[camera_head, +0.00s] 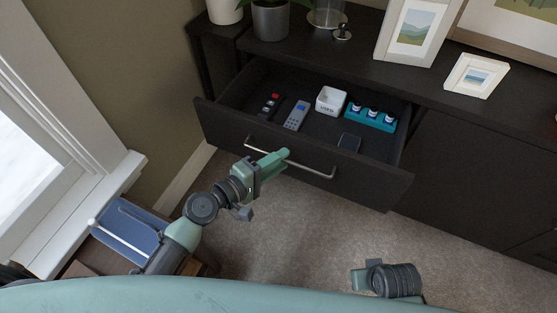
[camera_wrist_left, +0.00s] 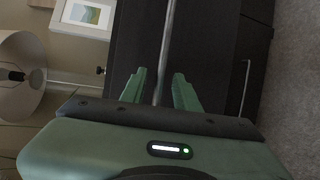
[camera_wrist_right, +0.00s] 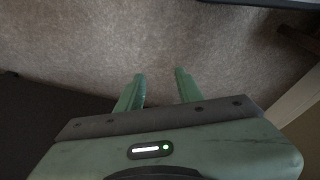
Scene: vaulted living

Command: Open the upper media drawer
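The upper media drawer (camera_head: 300,155) is dark and stands pulled out from the black cabinet, with its contents showing. Its slim metal handle (camera_head: 318,171) runs across the front. My left gripper (camera_head: 284,155) is at the left part of the handle. In the left wrist view the handle (camera_wrist_left: 167,45) passes between the fingertips of my left gripper (camera_wrist_left: 160,80), with a gap on each side, so the fingers look open around it. My right gripper (camera_wrist_right: 160,80) is open and empty above the carpet; its wrist shows low in the head view.
Inside the drawer are remotes (camera_head: 296,116), a white box (camera_head: 330,100), a teal tray with small bottles (camera_head: 371,117) and a dark phone-like item (camera_head: 348,142). Frames (camera_head: 476,75) and plant pots (camera_head: 271,20) stand on the cabinet. Carpet (camera_head: 300,235) is clear in front. A window is left.

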